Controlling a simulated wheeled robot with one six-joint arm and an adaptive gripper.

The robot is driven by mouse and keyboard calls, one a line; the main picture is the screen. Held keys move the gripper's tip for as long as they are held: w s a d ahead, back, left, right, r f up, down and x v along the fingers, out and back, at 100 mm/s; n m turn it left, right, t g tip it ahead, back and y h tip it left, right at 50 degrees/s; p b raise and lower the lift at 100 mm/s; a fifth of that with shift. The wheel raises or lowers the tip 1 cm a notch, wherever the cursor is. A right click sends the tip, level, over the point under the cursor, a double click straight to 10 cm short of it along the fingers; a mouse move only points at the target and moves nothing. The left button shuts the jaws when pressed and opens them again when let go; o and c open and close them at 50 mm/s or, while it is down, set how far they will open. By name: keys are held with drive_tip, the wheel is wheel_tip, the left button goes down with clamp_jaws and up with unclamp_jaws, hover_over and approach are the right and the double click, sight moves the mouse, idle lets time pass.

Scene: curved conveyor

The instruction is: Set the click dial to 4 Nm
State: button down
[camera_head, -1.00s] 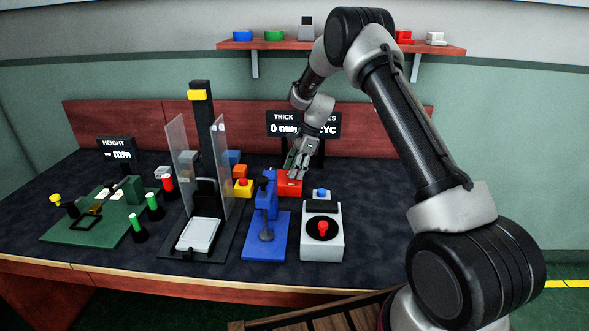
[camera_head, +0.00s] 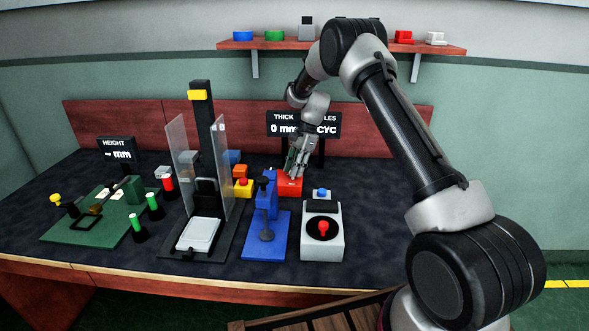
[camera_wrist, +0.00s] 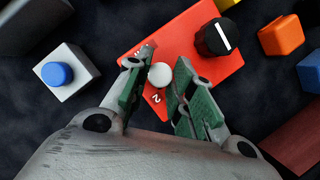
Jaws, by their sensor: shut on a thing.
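A red box (camera_head: 290,184) stands at the back of the table and also shows in the wrist view (camera_wrist: 190,45). On its top is a black knob (camera_wrist: 213,38) with a white line. A small white round knob (camera_wrist: 160,75) stands on the same box, with a white "2" on the red surface beside it. My gripper (camera_wrist: 159,65) has its green-padded fingers on either side of the white knob and is shut on it. In the head view my gripper (camera_head: 296,172) is at the top of the red box. Other dial markings are hidden or too small to read.
A grey box with a blue button (camera_wrist: 57,74) is close to my gripper. A blue press-like stand (camera_head: 265,225) and a grey unit with a red knob (camera_head: 323,232) stand in front. A black display (camera_head: 320,123) is behind. Yellow and orange blocks (camera_wrist: 281,35) are nearby.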

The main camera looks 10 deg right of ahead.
drive_tip(key=n+g, duration=0.1)
drive_tip(key=n, duration=0.2)
drive_tip(key=shift+w+a+n+h, duration=0.1)
drive_tip(key=shift+w+n+h, duration=0.05)
drive_tip(key=shift+n+h, duration=0.25)
drive_tip(key=n+g+h, duration=0.1)
drive_tip(key=n, duration=0.2)
drive_tip(key=shift+a+n, duration=0.1)
drive_tip(key=shift+n, duration=0.2)
drive_tip(key=n+h, duration=0.1)
drive_tip(key=n, duration=0.2)
drive_tip(key=shift+w+a+n, duration=0.1)
drive_tip(key=shift+n, duration=0.2)
drive_tip(key=shift+a+n+g+h, duration=0.15)
drive_tip(key=shift+n+h, duration=0.3)
drive_tip(key=shift+n, duration=0.45)
drive_tip(key=shift+d+n+g+h, duration=0.15)
drive_tip(key=shift+n+h, duration=0.3)
drive_tip(key=shift+n, duration=0.45)
drive_tip(key=shift+a, duration=0.1)
drive_tip(key=c, duration=1.2)
unclamp_jaws()
